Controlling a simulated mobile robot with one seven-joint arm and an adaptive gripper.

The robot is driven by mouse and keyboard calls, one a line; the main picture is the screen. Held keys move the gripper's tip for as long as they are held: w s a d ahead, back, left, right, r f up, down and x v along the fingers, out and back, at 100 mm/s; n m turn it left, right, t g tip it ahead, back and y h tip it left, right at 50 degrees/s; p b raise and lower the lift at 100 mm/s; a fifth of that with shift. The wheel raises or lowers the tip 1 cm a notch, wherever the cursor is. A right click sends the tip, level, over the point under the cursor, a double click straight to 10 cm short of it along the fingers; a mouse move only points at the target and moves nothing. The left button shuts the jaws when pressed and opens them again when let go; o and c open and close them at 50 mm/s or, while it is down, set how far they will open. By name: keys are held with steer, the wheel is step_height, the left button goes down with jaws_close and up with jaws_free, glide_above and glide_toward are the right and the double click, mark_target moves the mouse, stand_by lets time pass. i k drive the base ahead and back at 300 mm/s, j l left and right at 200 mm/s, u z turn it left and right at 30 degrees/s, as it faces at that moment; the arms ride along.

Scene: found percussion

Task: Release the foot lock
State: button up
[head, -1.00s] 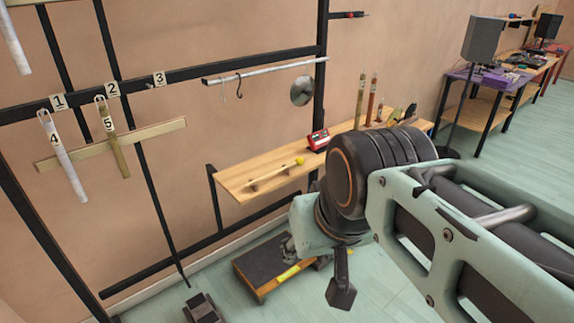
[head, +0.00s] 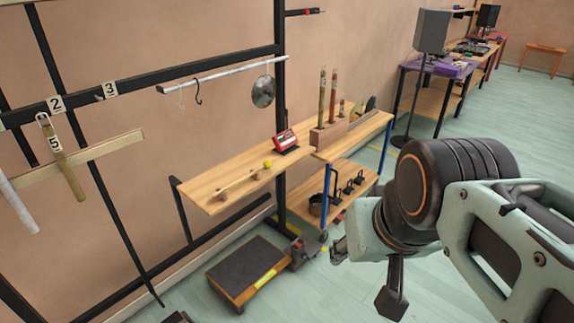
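No part is clearly marked as the foot lock. A low dark-topped wooden platform (head: 240,270) with a yellow strip on its edge stands on the floor. A small grey pedal-like device (head: 305,249) sits just right of it; its details are too small to make out. Another dark block (head: 178,317) is cut off by the bottom edge. My gripper (head: 339,249) is only partly seen at the end of my arm, pointing left. It appears right of the grey device in the picture. My wrist hides most of it, so its opening cannot be made out.
A wooden shelf (head: 212,190) holds a yellow-headed mallet (head: 246,177) and a red device (head: 285,140). A blue-legged bench (head: 326,208) stands behind my gripper. A black wall frame (head: 150,83) carries numbered tubes. Open green floor (head: 470,125) lies at right.

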mark_target(299, 243)
steer(key=k, duration=0.45)
steer(key=i, duration=1)
steer(key=i+l+u, duration=0.4)
steer(key=i, duration=0.45)
steer(key=i+l+u, duration=0.4)
steer(key=i+l, duration=0.35)
steer(key=k+l, duration=0.15)
steer(key=k, duration=0.15)
steer(key=k+l, duration=0.15)
steer(key=k, duration=0.15)
steer(key=u, duration=0.05)
